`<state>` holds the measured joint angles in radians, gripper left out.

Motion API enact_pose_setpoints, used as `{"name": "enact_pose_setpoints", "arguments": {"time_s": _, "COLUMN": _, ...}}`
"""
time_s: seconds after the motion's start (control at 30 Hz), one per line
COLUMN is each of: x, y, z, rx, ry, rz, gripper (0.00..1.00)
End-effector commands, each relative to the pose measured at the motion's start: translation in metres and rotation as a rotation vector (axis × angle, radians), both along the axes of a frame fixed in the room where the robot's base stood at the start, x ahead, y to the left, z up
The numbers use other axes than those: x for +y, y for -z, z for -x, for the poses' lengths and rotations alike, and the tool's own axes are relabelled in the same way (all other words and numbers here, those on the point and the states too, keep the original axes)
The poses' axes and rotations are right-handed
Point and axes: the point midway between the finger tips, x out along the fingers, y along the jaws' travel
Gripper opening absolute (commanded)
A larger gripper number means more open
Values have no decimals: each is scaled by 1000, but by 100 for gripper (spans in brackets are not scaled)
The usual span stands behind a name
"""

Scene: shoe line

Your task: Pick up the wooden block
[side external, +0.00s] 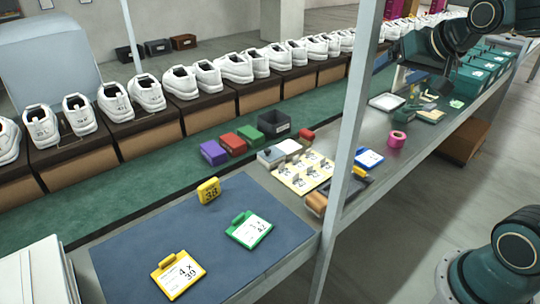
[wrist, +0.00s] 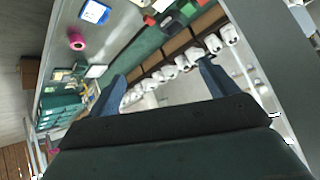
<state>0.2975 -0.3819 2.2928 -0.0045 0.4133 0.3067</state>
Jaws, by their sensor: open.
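A small tan-brown block (side external: 317,203), which looks like the wooden block, lies at the front edge of the metal bench, just left of the grey post. I cannot make it out in the wrist view. My gripper shows in the wrist view (wrist: 162,86) with its two blue-grey fingers wide apart and nothing between them. In the side view my arm comes in at the top right, high over the far end of the bench, well away from the block. The fingertips are not clear there.
A grey post (side external: 347,130) rises beside the block. A card with several labelled pieces (side external: 297,184), a black tray (side external: 357,186) and a pink tape roll (side external: 397,140) are nearby. White shoes (side external: 182,83) on boxes line the back. The blue mat (side external: 150,235) has clear room.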

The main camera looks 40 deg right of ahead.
Motion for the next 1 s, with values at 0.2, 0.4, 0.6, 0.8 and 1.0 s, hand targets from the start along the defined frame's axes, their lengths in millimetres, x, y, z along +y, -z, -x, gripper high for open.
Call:
{"name": "enact_pose_setpoints", "arguments": {"time_s": 0.2, "x": -18, "y": 25, "z": -40, "rx": 31, "ry": 119, "rz": -160, "gripper": 85}}
{"name": "enact_pose_setpoints", "arguments": {"time_s": 0.4, "x": -25, "y": 58, "z": -69, "rx": 94, "ry": 217, "rz": -318, "gripper": 85}}
{"name": "enact_pose_setpoints", "arguments": {"time_s": 0.6, "x": -28, "y": 94, "z": -90, "rx": 175, "ry": 311, "rz": -463, "gripper": 85}}
{"name": "enact_pose_setpoints", "arguments": {"time_s": 0.8, "x": -26, "y": 134, "z": -105, "rx": 273, "ry": 408, "rz": -598, "gripper": 85}}
{"name": "enact_pose_setpoints", "arguments": {"time_s": 1.0, "x": -18, "y": 180, "z": -114, "rx": 408, "ry": 516, "rz": -730, "gripper": 85}}
